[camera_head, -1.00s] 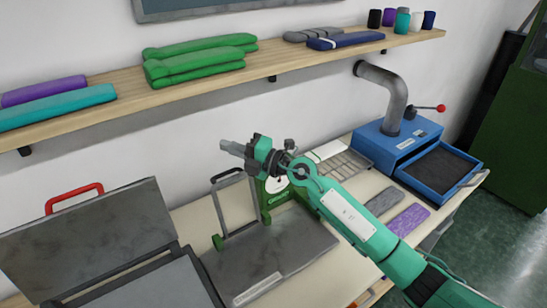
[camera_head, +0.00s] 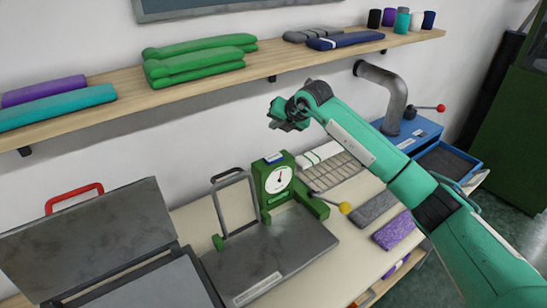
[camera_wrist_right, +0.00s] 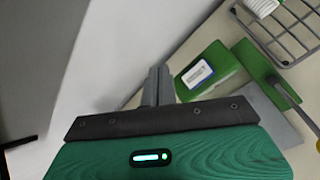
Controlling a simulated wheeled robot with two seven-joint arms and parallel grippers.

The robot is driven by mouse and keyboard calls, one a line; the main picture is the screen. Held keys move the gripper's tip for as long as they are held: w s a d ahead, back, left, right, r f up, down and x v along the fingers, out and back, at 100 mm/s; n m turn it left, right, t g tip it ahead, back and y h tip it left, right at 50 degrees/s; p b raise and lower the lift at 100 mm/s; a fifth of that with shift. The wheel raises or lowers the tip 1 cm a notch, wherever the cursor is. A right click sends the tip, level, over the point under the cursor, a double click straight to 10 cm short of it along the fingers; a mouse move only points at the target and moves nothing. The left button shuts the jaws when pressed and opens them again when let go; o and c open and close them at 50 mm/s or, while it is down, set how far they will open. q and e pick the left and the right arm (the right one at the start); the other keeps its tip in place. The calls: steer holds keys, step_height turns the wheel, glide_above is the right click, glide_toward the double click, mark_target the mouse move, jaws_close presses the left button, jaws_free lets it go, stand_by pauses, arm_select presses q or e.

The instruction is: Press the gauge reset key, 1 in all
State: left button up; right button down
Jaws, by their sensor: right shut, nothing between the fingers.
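The green gauge (camera_head: 263,187) stands at the back of a grey metal plate, its white round dial (camera_head: 279,180) facing me. A small blue and white piece (camera_head: 274,157) sits on its top; I cannot tell for certain whether this is the reset key. The gauge's green top also shows in the right wrist view (camera_wrist_right: 222,66), with the white piece framed in blue (camera_wrist_right: 197,75). My right gripper (camera_head: 287,121) is shut and empty, in the air above the gauge and apart from it. Its shut fingers (camera_wrist_right: 157,86) show in the right wrist view. My left gripper is out of view.
A lever with a yellow knob (camera_head: 345,207) juts out right of the gauge. A grey frame handle (camera_head: 233,202) stands to its left. A wire rack (camera_wrist_right: 285,25) lies behind. A blue machine (camera_head: 421,130) stands at right; a shelf (camera_head: 205,92) runs above.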

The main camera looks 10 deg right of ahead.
steer(key=shift+f, duration=0.1)
steer(key=b, duration=0.3)
glide_above(276, 158)
step_height(276, 158, down, 8)
steer(key=shift+s+r, duration=0.15)
steer(key=shift+r, duration=0.05)
steer(key=shift+f+b, duration=0.4)
steer(key=shift+f, duration=0.15)
stand_by(1.3)
steer(key=shift+f+b, duration=0.35)
steer(key=shift+b, duration=0.1)
steer(key=shift+f+b, duration=0.45)
steer(key=shift+f, duration=0.05)
stand_by(0.5)
steer(key=shift+a+r, duration=0.1)
steer(key=shift+r+p, duration=0.3)
steer(key=shift+r, duration=0.5)
